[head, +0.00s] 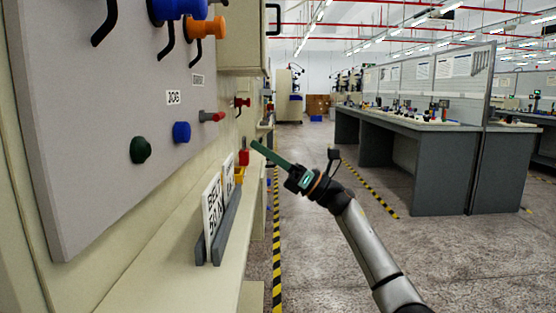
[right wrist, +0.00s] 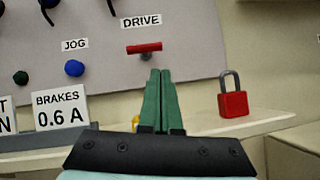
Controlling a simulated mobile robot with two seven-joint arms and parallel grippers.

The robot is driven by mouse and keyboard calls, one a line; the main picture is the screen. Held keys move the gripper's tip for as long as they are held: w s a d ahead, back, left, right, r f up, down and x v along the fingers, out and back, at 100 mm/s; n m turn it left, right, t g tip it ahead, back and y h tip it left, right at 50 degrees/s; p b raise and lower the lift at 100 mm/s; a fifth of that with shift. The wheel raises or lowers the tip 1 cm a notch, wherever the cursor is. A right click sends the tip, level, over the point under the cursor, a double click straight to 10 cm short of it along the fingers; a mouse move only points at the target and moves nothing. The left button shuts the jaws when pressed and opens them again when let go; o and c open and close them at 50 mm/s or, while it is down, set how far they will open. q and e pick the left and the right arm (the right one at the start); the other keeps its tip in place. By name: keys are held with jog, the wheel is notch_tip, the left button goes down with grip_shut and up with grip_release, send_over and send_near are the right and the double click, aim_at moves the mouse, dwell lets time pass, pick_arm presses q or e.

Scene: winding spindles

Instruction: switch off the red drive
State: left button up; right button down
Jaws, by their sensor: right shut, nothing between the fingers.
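The red drive switch (head: 217,116) is a red bar handle on the grey panel (head: 95,110), under a small label. In the right wrist view the red bar (right wrist: 145,49) lies level under the "DRIVE" label (right wrist: 141,21). My right gripper (head: 254,143) has long green fingers, shut and empty, pointing toward the panel. In the right wrist view its fingertips (right wrist: 160,71) show just below the right part of the bar. In the head view a gap separates the tips from the switch. My left gripper is out of view.
A blue knob (head: 181,132) and a green knob (head: 141,150) sit left of the switch. A red padlock (right wrist: 233,103) stands on the ledge (head: 150,270), right of the fingers. Signs, one reading "BRAKES 0.6 A" (right wrist: 59,111), stand there too.

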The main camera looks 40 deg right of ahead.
jog(key=shift+v, duration=2.4)
jog(key=shift+s, duration=0.1)
